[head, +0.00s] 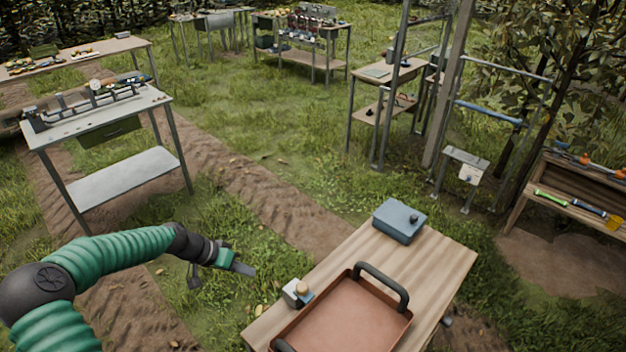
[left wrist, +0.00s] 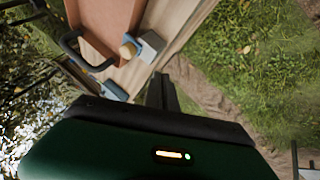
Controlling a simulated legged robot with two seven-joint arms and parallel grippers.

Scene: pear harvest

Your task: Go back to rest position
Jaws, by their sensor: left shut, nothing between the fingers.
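My left arm comes in from the left in the head view, and its gripper (head: 243,268) hangs over the grass, left of the wooden table. The fingers are together with nothing between them. In the left wrist view the shut fingers (left wrist: 161,92) show as a dark narrow shape beside the table edge. My right gripper is in neither view.
The wooden table (head: 452,262) carries a reddish-brown tray (head: 350,315) with dark handles, a blue-grey box (head: 399,220) and a small block with a round knob (head: 297,292). A metal workbench (head: 125,178) stands at the left. Grass between them is open.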

